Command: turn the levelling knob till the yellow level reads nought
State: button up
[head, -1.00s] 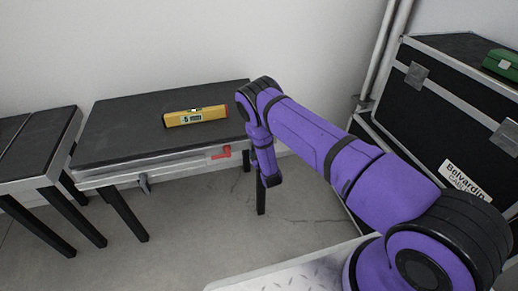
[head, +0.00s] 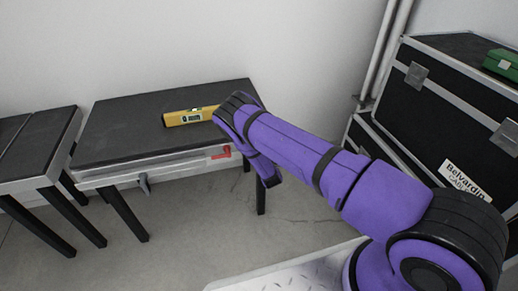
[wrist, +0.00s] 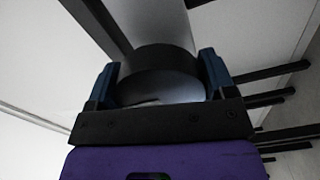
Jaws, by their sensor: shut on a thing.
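The yellow level (head: 183,118) lies on the dark top of the middle table, near its far right part. Its small display faces me, but its digits are too small to read surely, and my arm overlaps its right end. In the wrist view my gripper (wrist: 160,80) has its two blue fingers shut on either side of a round dark knob (wrist: 165,57). The knob fills the space between the fingers. In the head view my arm bends down past the table's right edge, and the knob and fingertips cannot be made out.
The dark-topped table (head: 120,125) has a red handle (head: 220,152) and a small dark clamp (head: 144,183) along its front. A second table (head: 30,150) stands at left. Black cases (head: 430,120) with a green box (head: 500,64) stand at right. Floor in front is clear.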

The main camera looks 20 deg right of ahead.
dwell(0.3)
jog(key=o, duration=0.9)
jog(key=s, duration=1.1)
jog(key=shift+w, duration=0.1)
